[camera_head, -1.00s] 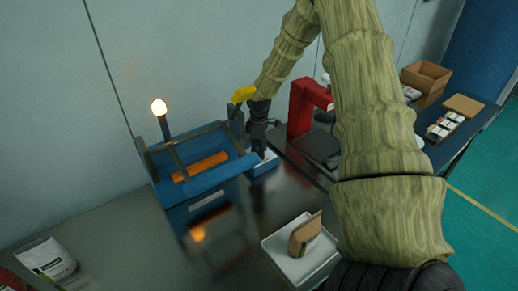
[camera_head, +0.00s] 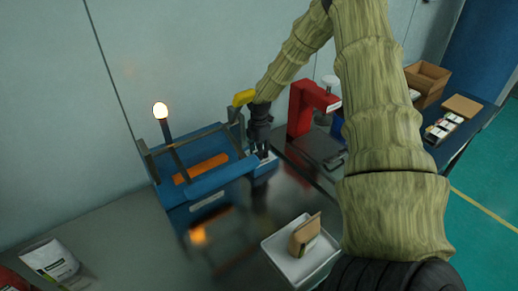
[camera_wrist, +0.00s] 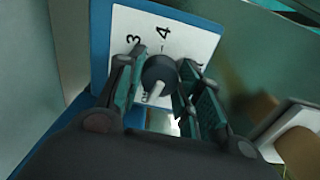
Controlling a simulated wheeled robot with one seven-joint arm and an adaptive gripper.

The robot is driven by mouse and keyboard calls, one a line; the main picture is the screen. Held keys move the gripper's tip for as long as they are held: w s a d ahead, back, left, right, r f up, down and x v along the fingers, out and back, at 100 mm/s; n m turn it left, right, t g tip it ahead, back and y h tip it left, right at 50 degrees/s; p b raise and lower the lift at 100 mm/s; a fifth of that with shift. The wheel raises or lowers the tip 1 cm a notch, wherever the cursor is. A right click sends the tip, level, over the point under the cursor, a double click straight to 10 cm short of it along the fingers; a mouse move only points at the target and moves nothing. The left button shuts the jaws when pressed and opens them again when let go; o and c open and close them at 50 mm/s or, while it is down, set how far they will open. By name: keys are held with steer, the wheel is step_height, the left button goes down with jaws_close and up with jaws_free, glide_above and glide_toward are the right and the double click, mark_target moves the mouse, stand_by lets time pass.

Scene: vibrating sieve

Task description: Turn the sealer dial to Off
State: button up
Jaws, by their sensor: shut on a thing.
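The sealer (camera_head: 213,183) is a blue machine with an orange bar, in the middle left of the head view. Its dial (camera_wrist: 158,72) is a dark round knob with a white pointer line on a white plate (camera_wrist: 196,42). The plate shows 3 and 4 towards the top; other marks are partly covered. The pointer line slants down and slightly left in the wrist view, away from 3 and 4. My gripper (camera_wrist: 160,85) is shut on the dial, one finger at each side. In the head view my gripper (camera_head: 262,151) is at the sealer's right end and hides the dial.
A lit lamp (camera_head: 160,110) stands on a post behind the sealer. A red machine (camera_head: 304,106) stands close to the right of my gripper. A white tray (camera_head: 282,272) with a brown pouch (camera_head: 304,236) lies in front. A white bag (camera_head: 48,262) is at front left.

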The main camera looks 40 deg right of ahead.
steer(key=shift+w+d+r+n, duration=0.1)
steer(key=shift+n, duration=0.2)
steer(key=o, duration=1)
steer(key=shift+o, duration=0.2)
step_height(320, 180, up, 12)
stand_by(0.7)
